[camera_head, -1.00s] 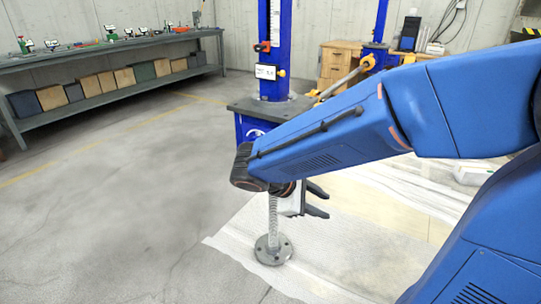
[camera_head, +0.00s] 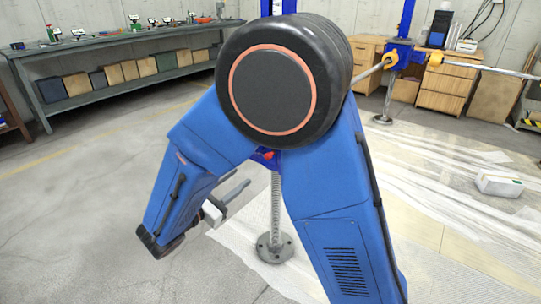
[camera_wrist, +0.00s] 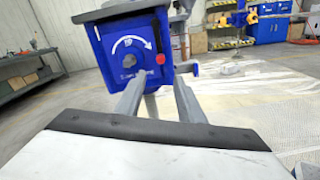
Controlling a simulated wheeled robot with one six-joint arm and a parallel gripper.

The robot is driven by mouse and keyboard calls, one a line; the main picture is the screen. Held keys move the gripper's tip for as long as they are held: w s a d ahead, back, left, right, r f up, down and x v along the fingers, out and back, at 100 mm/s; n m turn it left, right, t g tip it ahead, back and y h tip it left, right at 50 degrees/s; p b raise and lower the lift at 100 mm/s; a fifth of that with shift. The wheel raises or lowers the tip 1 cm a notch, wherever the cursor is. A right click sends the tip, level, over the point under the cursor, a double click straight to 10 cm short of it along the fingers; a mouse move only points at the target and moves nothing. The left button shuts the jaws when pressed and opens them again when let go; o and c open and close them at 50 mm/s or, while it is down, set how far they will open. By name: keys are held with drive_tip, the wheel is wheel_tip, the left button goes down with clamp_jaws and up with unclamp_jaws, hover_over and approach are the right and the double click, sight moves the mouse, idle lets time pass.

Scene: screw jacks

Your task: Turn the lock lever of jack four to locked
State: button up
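A dark bar with a red end (camera_wrist: 161,58), possibly the lock lever, hangs at the right of that face. I read no jack number. In the head view my arm hides most of this jack; its threaded screw (camera_head: 275,205) and round foot (camera_head: 274,247) show below. My gripper (camera_wrist: 158,84) is open and empty, its fingers pointing at the housing's lower part. It also shows in the head view (camera_head: 241,181), left of the screw.
Another blue jack with yellow-ended bars (camera_head: 392,57) stands at the back right near wooden drawers (camera_head: 445,82). A workbench (camera_head: 130,45) with boxes beneath stands at the left. White sheeting (camera_head: 420,195) covers the right floor. The left floor is clear.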

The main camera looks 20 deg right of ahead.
sight(266, 159)
drive_tip(key=x, duration=1.7)
clamp_jaws()
